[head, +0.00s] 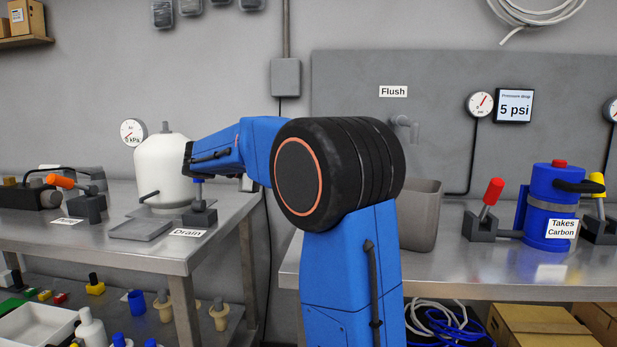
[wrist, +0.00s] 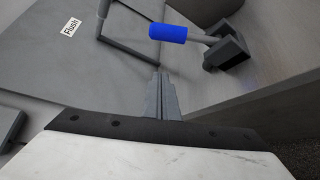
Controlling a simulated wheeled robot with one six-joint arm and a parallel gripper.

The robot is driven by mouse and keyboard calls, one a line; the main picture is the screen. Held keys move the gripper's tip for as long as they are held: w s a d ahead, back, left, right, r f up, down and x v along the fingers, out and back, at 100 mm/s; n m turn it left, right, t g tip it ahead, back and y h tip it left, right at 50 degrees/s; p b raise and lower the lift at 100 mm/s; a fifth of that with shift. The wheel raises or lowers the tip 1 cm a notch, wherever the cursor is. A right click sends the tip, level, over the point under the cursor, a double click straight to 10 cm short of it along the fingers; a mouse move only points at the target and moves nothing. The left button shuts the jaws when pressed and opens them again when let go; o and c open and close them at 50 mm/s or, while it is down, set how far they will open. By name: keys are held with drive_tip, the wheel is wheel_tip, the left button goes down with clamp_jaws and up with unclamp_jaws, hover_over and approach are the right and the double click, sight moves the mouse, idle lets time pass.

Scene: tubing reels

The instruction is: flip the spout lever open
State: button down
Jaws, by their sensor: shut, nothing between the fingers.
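A lever with a blue handle (wrist: 168,33) shows in the wrist view, its rod running to a dark bracket (wrist: 228,50) at upper right. My gripper (wrist: 160,76) is shut and empty, below the blue handle in the picture, with a visible gap between them. In the head view my blue arm reaches left and hides the gripper. I cannot tell for certain that both views show the same lever.
A white vessel (head: 160,170) and a shallow grey tray (head: 141,230) are close to the arm's end. An orange-handled lever (head: 62,182) stands farther left. A grey bin (head: 420,215), a red-handled lever (head: 491,192) and a blue canister (head: 552,205) are on the right bench.

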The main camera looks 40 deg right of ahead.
drive_tip(key=s+d, duration=0.6)
drive_tip(key=shift+d+f, duration=0.3)
drive_tip(key=shift+f, duration=0.05)
idle(0.6)
